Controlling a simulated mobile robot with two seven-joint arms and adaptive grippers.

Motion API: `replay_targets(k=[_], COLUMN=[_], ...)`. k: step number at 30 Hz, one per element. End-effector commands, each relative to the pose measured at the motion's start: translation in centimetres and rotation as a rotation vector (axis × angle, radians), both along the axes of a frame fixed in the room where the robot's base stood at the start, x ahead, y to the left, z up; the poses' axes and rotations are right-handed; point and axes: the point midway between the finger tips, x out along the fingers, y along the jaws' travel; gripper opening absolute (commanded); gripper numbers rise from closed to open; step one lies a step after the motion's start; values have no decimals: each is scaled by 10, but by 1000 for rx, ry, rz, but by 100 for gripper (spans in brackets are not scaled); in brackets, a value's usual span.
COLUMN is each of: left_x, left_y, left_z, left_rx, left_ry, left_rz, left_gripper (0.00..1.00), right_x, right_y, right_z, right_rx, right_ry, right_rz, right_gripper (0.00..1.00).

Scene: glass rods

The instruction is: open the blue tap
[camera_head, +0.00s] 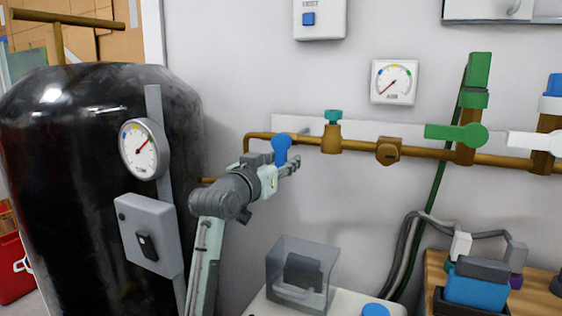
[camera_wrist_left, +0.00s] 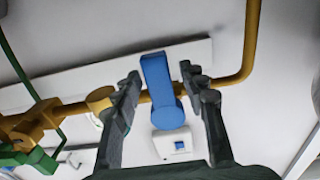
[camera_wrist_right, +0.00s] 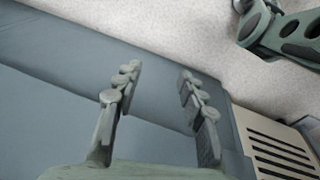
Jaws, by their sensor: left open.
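The blue tap (camera_head: 281,148) is on the left end of the brass wall pipe, its lever pointing up. In the left wrist view, the blue lever (camera_wrist_left: 157,78) shows between the two fingers of my left gripper (camera_wrist_left: 160,73), with a gap on each side. My left gripper (camera_head: 290,166) is open at the tap in the head view, and its wrist hides the tap's lower part. My right gripper (camera_wrist_right: 157,78) is open and empty in the right wrist view, away from the tap.
The brass pipe (camera_head: 358,146) runs right to a green-handled valve (camera_head: 460,134). A black tank (camera_head: 60,190) with a gauge (camera_head: 145,148) stands left. A clear box (camera_head: 302,275) sits below. A blue-topped valve (camera_head: 554,85) is at far right.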

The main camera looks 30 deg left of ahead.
Motion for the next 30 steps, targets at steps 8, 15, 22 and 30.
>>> replay_targets(k=[8, 15, 22, 30], left_x=[0, 0, 0, -1], left_y=[0, 0, 0, 10], left_z=[0, 0, 0, -1], left_rx=[0, 0, 1, 22], left_ry=[0, 0, 1, 2], left_rz=[0, 0, 0, 2], left_gripper=[19, 0, 0, 0], right_x=[-1, -6, -8, -6], right_y=[-3, -2, 4, 8], right_z=[1, 0, -1, 0], right_rx=[-5, -3, 6, 13], right_ry=[3, 11, 12, 13], right_rz=[1, -1, -5, -9], right_gripper=[40, 40, 40, 40])
